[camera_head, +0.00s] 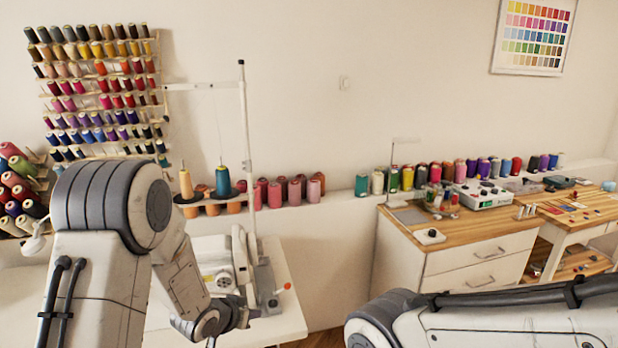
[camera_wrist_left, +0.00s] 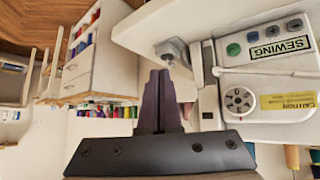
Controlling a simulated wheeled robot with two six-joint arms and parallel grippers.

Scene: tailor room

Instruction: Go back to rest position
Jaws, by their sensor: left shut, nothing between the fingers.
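My left arm comes in from the left of the head view, bent at its elbow, with its wrist end low over the white sewing table (camera_head: 285,262). In the left wrist view my left gripper (camera_wrist_left: 160,78) has its two dark fingers together, with nothing between them. The white sewing machine (camera_head: 215,258) stands beside the wrist in the head view. Its panel with a dial and a SEWING label also shows in the wrist view (camera_wrist_left: 265,80), to the right of the fingers. My right arm crosses the lower right of the head view; its gripper is outside the picture.
A thread stand (camera_head: 245,150) rises behind the machine. A spool rack (camera_head: 100,90) hangs on the left wall. A wooden-topped drawer cabinet (camera_head: 465,238) stands right of centre, with spools along the ledge behind. A gap of floor (camera_head: 328,338) lies between table and cabinet.

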